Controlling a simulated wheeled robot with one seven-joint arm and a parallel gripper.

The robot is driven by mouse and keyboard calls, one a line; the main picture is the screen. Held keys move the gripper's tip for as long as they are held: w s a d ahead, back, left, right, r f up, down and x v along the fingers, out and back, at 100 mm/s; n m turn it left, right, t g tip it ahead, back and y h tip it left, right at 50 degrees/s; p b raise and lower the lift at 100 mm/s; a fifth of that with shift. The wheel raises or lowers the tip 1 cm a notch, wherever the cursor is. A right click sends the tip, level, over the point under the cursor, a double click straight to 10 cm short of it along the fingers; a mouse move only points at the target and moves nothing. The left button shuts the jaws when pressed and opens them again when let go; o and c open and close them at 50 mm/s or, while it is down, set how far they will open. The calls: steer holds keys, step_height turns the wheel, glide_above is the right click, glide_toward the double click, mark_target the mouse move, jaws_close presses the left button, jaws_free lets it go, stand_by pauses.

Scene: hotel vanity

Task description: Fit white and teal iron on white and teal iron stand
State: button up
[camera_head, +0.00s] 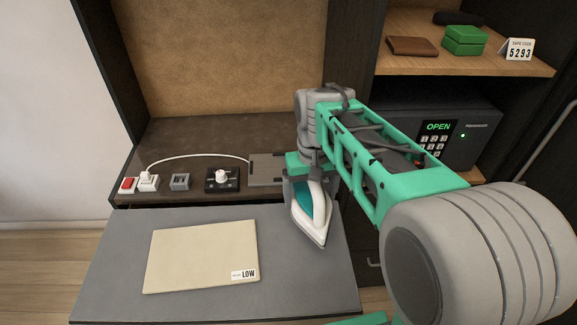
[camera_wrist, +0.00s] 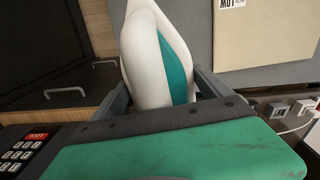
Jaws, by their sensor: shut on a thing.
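The white and teal iron (camera_head: 311,213) hangs tilted at the end of my arm, its pointed tip toward the near side, over the right part of the grey board. My gripper (camera_head: 309,178) is shut on it. In the wrist view the iron (camera_wrist: 150,55) sits between the two grey fingers of my gripper (camera_wrist: 163,92). A flat grey plate (camera_head: 266,170) lies on the dark counter just left of my gripper; it may be the iron stand, and its right part is hidden behind my gripper. No white and teal stand shows clearly.
The grey board (camera_head: 120,270) carries a beige pad (camera_head: 200,255) marked LOW. On the counter are a dial box (camera_head: 222,180), a small grey socket (camera_head: 180,181), a white plug (camera_head: 148,180) with a cord, and a red switch (camera_head: 127,185). An open-marked safe (camera_head: 478,135) stands right.

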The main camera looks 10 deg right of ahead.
steer(key=shift+r, duration=0.15)
steer(key=shift+r+p, duration=1.5)
steer(key=shift+r, duration=0.5)
